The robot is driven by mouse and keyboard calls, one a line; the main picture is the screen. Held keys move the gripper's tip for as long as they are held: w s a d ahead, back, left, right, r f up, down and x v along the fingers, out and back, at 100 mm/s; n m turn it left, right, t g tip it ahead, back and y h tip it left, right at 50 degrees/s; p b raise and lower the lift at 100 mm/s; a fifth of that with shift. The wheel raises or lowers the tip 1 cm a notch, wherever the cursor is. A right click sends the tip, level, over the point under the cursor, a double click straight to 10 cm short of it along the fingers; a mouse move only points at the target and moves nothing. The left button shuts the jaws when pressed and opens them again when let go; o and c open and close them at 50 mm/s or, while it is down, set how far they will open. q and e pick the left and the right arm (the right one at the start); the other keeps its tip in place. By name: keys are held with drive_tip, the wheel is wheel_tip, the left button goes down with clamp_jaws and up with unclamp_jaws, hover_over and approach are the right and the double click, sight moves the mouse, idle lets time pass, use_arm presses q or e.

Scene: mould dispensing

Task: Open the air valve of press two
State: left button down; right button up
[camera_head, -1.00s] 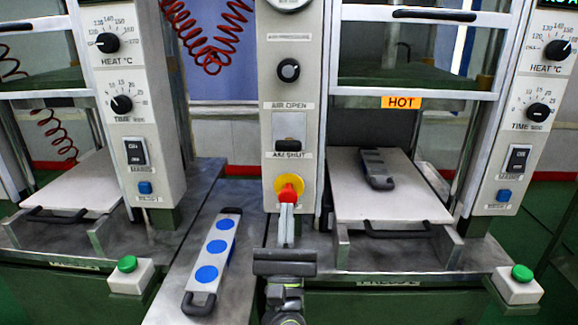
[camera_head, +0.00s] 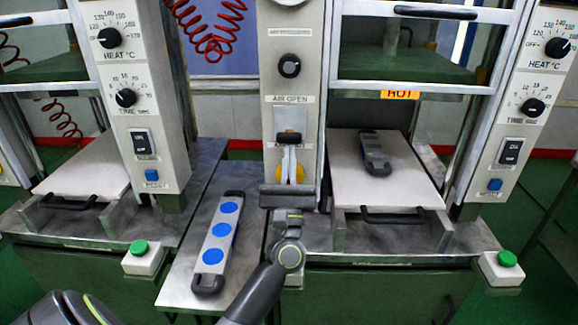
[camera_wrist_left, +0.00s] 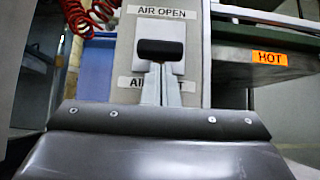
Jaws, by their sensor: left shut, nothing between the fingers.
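The air valve of press two is a black lever knob (camera_head: 289,137) on a light plate in the grey column. The label AIR OPEN (camera_head: 287,99) is above it; the AIR SHUT label below is mostly hidden by my gripper. The knob sits in the lower part of its plate. My left gripper (camera_head: 289,152) is shut and empty, its fingertips pointing up just under the knob. In the left wrist view the knob (camera_wrist_left: 161,49) is right above the fingertips (camera_wrist_left: 160,70); I cannot tell whether they touch. My right gripper is not in view.
A yellow disc (camera_head: 281,173) shows behind my left fingers. Press two's white plate (camera_head: 380,190) with a dark-handled tool (camera_head: 375,155) is to the right, under a HOT sign (camera_head: 400,95). A bar with blue discs (camera_head: 217,240) lies left on the bench.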

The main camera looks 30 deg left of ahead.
sight(290, 139)
use_arm(q)
drive_tip(key=shift+r, duration=0.15)
use_arm(e)
drive_tip(key=shift+r, duration=0.1)
